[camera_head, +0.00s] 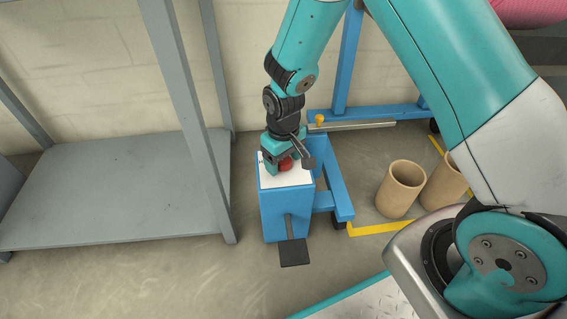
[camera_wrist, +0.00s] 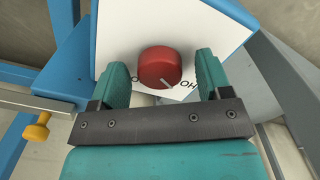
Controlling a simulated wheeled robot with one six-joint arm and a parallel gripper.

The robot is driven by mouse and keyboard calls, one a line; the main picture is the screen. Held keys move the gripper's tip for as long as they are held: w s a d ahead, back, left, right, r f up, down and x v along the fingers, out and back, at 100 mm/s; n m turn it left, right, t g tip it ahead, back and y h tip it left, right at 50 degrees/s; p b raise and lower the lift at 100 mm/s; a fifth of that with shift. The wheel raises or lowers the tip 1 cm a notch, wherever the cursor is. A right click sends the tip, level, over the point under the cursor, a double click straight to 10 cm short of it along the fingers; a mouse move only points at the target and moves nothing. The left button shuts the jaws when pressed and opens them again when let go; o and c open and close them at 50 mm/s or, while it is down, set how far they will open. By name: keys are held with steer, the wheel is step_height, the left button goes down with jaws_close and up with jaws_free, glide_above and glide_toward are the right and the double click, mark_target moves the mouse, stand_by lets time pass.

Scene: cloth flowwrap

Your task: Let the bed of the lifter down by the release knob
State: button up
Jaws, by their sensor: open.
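The release knob (camera_wrist: 160,68) is a red round knob with a pale pointer line, set on a white panel (camera_wrist: 215,35) with partly hidden black lettering. In the head view the knob (camera_head: 285,163) shows on top of the blue lifter housing (camera_head: 272,213). My gripper (camera_wrist: 161,80) is open, with one finger on each side of the knob in the wrist view; I cannot tell whether the fingers touch it. In the head view my gripper (camera_head: 280,165) is over the panel. A black foot pedal (camera_head: 293,252) sticks out at the housing's front. The lifter's bed is not clearly seen.
A grey shelf rack (camera_head: 110,190) stands at the left. Brown cardboard tubes (camera_head: 399,188) stand on the floor at the right, near yellow floor tape (camera_head: 375,229). A blue frame with a yellow knob (camera_head: 320,119) is behind the housing.

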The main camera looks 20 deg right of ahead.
steer(key=c, duration=0.9)
steer(key=shift+m+p, duration=0.4)
steer(key=shift+p, duration=0.25)
steer(key=m+p, duration=0.2)
steer(key=shift+r+p, duration=0.2)
steer(key=shift+p, duration=0.1)
steer(key=m+p, duration=0.4)
steer(key=shift+m, duration=0.3)
steer(key=m+p, duration=0.3)
steer(key=m, duration=0.1)
steer(key=shift+f+p, duration=0.1)
steer(key=shift+p, duration=0.3)
steer(key=shift+f+m+p, duration=0.1)
steer(key=shift+m+p, duration=0.95)
steer(key=shift+m, duration=1.15)
